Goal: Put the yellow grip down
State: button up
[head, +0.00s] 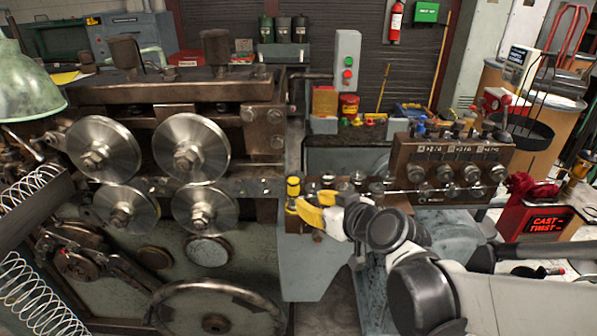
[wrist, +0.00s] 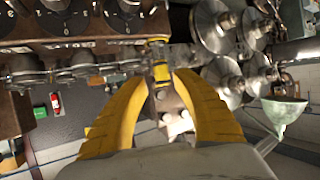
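The yellow grip (head: 293,187) is a small upright yellow piece with a dark band. It stands at the left end of the dark block between the large rollers and the lever panel. My gripper (head: 302,207), with yellow fingers, reaches it from the right. In the wrist view the yellow grip (wrist: 160,62) shows at the tips of my gripper (wrist: 163,76), close against the left fingertip. Whether the right fingertip touches it is unclear. The fingers are bowed apart nearer the palm. The lower part of the grip is partly hidden by the fingers in the head view.
Large steel rollers (head: 191,147) are close on the left. The panel with knobs and levers (head: 450,165) stands to the right, behind my arm. A handwheel (head: 217,308) is at the lower left. A red cast-twist box (head: 540,221) stands at far right.

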jog(key=s+d+f+m+g+h, duration=0.1)
jog(key=s+d+m+g+h, duration=0.1)
jog(key=s+d, duration=0.5)
jog(key=s+d+f+m+g+h, duration=0.1)
jog(key=s+d+m+g+h, duration=0.1)
jog(key=s+d, duration=0.5)
jog(key=s+m+h, duration=0.1)
jog(key=s+h, duration=0.1)
jog(key=s, duration=0.3)
jog(key=shift+f+m+g, duration=0.25)
jog(key=shift+m+g, duration=0.05)
jog(key=shift+g, duration=0.1)
jog(key=shift+f, duration=0.4)
